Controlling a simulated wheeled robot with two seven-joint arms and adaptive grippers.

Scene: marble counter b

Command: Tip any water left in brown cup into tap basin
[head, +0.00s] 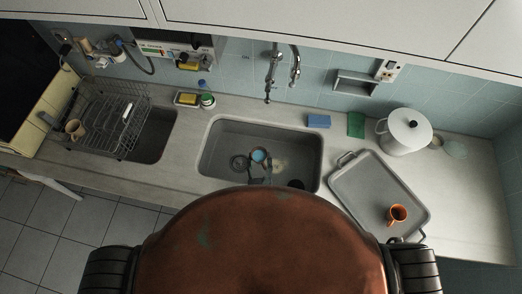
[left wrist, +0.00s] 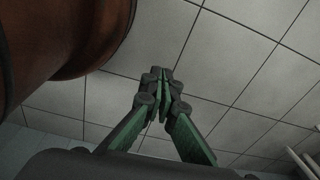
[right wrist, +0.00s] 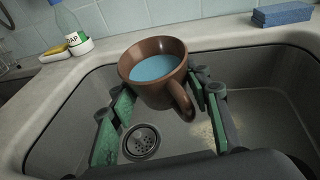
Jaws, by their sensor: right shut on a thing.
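The brown cup (right wrist: 174,93) holds blue water (right wrist: 154,67) and looks close to upright in the right wrist view. My right gripper (right wrist: 158,88) is shut on it, a finger on each side, and holds it over the tap basin (right wrist: 60,120). In the head view the cup (head: 259,155) shows small and my right gripper (head: 262,168) is partly dark against the tap basin (head: 219,138). The tap (head: 268,90) is on the wall behind the basin. My left gripper (left wrist: 160,78) has its fingers together and empty above the tiled floor. It does not show in the head view.
A grey tray (head: 355,190) with an orange cup (head: 397,214) lies right of the basin. A white pot (head: 408,133), blue sponge (head: 319,121) and soap bottle (right wrist: 70,27) stand around the back. A dish rack (head: 110,115) with a tan cup (head: 75,129) sits left.

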